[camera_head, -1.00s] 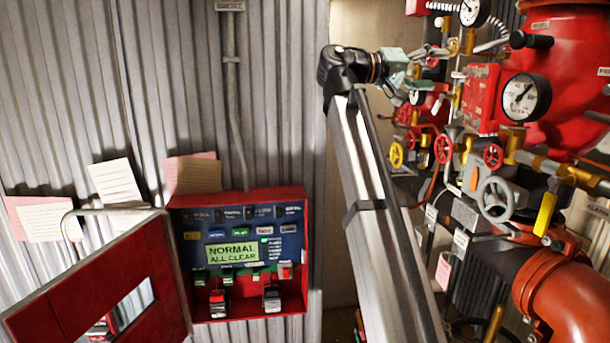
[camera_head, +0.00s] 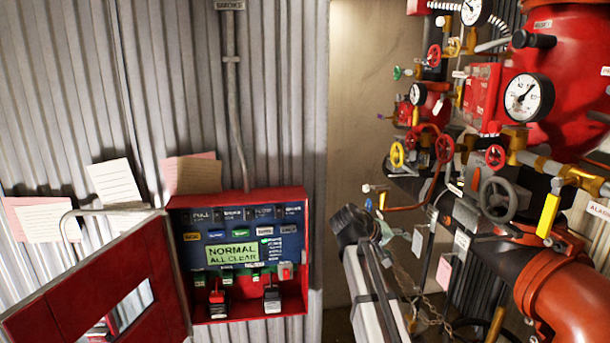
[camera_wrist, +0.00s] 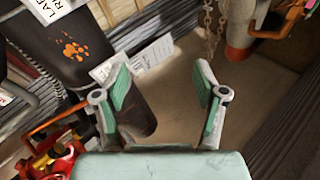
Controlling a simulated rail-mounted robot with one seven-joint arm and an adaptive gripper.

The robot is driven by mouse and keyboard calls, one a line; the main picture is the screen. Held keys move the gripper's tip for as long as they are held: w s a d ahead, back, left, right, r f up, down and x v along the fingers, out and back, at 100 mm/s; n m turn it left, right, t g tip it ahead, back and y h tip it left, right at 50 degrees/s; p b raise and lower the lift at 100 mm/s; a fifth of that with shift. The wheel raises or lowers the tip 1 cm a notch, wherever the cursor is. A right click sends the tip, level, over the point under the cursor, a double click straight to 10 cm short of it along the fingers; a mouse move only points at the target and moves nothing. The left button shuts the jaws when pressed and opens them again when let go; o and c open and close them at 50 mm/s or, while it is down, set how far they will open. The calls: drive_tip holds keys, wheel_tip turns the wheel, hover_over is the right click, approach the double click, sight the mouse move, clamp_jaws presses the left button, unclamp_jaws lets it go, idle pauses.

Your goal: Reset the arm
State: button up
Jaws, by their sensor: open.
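My gripper (camera_wrist: 162,95) shows in the wrist view with its two green-padded fingers spread apart and nothing between them. Past the fingers lie a dark pipe (camera_wrist: 130,105) with a paper tag (camera_wrist: 150,55) and a tan floor. In the head view my arm is folded low at the lower middle, left of the pipework. The gripper's fingers cannot be made out clearly there.
A red alarm cabinet (camera_head: 297,200) with its door open hangs on the corrugated wall, its screen reading "NORMAL ALL CLEAR" (camera_head: 232,253). Valves, a gauge (camera_head: 528,98) and red pipes (camera_head: 565,290) crowd the right side. The tan wall panel (camera_head: 365,120) above my arm is clear.

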drive_tip(key=s+a+f+g+y, duration=0.15)
drive_tip(key=s+f, duration=0.35)
drive_tip(key=f, duration=0.5)
drive_tip(key=s+a+f+g+y, duration=0.1)
drive_tip(key=s+a+f+y, duration=0.3)
drive_tip(key=f, duration=0.7)
drive_tip(key=s+d+f+g+y, duration=0.1)
drive_tip(key=s+f, duration=0.5)
drive_tip(key=f, duration=0.4)
drive_tip(key=s+a+f+g+y+b, duration=0.1)
drive_tip(key=s+f+g+b, duration=0.1)
drive_tip(key=s+f, duration=1.1)
drive_tip(key=s+a+f+g+y+b, duration=0.1)
drive_tip(key=s+a+f+g+b, duration=0.1)
drive_tip(key=s+f, duration=1)
drive_tip(key=s+a+f+m+g+y+b, duration=0.1)
drive_tip(key=s+f+g+b, duration=0.3)
drive_tip(key=s+f, duration=0.9)
drive_tip(key=s+a+b, duration=0.1)
drive_tip(key=s+b, duration=0.1)
drive_tip(key=s, duration=0.1)
drive_tip(key=shift+s+f, duration=0.3)
drive_tip(key=shift+s, duration=0.05)
drive_tip(key=shift+w+y, duration=0.1)
drive_tip(key=shift+y, duration=0.15)
